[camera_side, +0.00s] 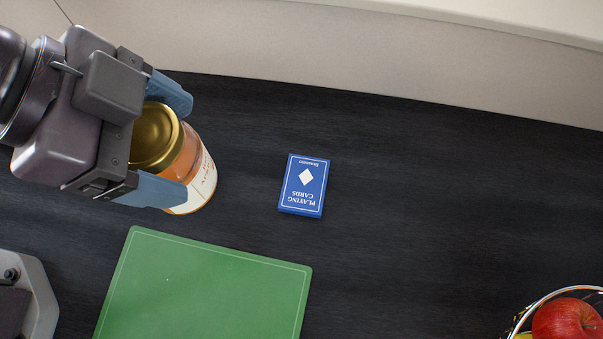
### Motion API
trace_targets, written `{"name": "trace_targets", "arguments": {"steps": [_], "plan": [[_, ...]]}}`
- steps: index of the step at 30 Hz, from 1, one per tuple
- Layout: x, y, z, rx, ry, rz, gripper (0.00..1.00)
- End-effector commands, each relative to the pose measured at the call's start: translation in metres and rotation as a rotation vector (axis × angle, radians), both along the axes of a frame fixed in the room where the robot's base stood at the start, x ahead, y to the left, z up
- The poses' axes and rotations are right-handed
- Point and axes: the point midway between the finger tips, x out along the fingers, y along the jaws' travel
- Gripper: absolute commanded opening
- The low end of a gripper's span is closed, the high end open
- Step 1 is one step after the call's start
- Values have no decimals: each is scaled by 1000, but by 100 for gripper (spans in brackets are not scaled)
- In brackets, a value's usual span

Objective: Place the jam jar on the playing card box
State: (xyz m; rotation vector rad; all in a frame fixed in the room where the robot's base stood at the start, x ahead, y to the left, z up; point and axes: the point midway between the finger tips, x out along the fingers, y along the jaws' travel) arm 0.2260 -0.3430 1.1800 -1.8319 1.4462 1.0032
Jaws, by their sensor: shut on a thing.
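The jam jar (193,166) has a gold lid, orange contents and a white label. It is at the upper left, tilted in the picture with its lid toward my gripper. My gripper (168,145) is shut on the jar, with one blue finger on each side of it. I cannot tell whether the jar touches the counter. The blue playing card box (304,185) lies flat on the dark counter, to the right of the jar and apart from it. Its printed face is up and nothing is on it.
A green mat (208,288) lies on the counter (430,210) below the jar and the box. A wire basket (520,318) with a red apple (567,320) is at the lower right. A pale wall (300,55) runs behind the counter. The counter right of the box is clear.

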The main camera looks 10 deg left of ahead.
Motion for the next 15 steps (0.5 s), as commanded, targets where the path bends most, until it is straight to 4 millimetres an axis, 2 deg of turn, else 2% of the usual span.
{"name": "trace_targets", "arguments": {"steps": [3, 8, 15], "plan": [[0, -1, -21, -1, 2, 0, 39], [4, -8, -34, -3, 0, -2, 39], [32, -52, -58, -2, -1, -2, 39]]}}
